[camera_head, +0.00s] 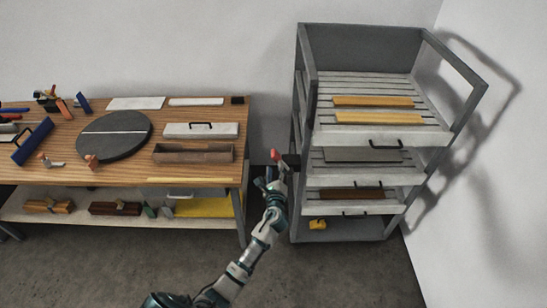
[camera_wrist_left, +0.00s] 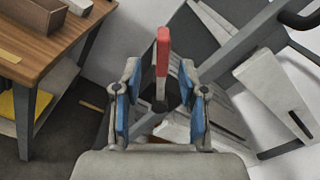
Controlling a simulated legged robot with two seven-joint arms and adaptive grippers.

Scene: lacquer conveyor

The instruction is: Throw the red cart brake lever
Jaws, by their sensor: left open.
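The red brake lever (camera_head: 275,155) shows at the left side of the grey shelf cart (camera_head: 302,75), just beyond my left gripper (camera_head: 268,178). The lever's base is partly hidden. My right gripper is in neither view.
A wooden workbench (camera_head: 110,175) stands left of the cart, holding a dark round disc (camera_head: 114,135), an open box (camera_head: 193,153) and several tools. A white wall is close on the right. The floor in front is clear.

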